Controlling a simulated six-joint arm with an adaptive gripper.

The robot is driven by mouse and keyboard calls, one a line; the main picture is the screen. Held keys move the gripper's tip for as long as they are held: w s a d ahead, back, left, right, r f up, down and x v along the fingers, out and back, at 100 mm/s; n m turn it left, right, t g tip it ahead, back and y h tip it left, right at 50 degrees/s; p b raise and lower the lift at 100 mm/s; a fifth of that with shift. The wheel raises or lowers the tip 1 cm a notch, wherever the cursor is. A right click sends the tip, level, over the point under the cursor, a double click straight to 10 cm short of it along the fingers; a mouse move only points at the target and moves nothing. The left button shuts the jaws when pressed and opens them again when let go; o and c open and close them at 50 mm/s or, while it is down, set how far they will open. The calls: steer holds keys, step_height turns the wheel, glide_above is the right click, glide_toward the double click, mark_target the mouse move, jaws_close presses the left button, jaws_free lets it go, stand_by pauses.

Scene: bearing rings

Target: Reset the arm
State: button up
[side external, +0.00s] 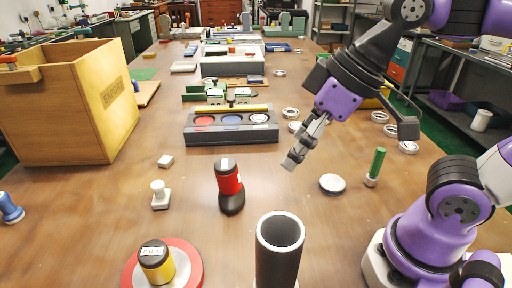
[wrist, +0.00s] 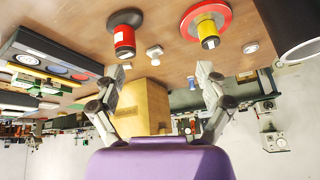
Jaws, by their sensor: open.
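My gripper (side external: 294,160) hangs in the air above the table, right of the red and black cylinder, in the side external view. In the wrist view its two fingers (wrist: 160,72) stand wide apart with nothing between them. Several silver bearing rings (side external: 291,113) lie on the table behind and to the right of my gripper. A flat round piece with a white top (side external: 332,184) lies to the right of it. A grey tray (side external: 231,137) with red, blue and white round places lies behind it.
A red and black cylinder (side external: 229,184) and a dark open tube (side external: 280,235) stand at the front. A yellow and black cylinder (side external: 156,262) stands on a red disc (side external: 190,272). A green-handled tool (side external: 376,164) stands at right, a wooden box (side external: 75,100) at left.

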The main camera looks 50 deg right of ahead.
steer(key=d+f+m+h, duration=0.2)
steer(key=d+f+m, duration=0.1)
steer(key=d, duration=0.4)
steer(key=shift+w+d+f+m+t+h, duration=0.25)
steer(key=shift+d+m+t+h, duration=0.15)
steer(key=shift+m, duration=0.1)
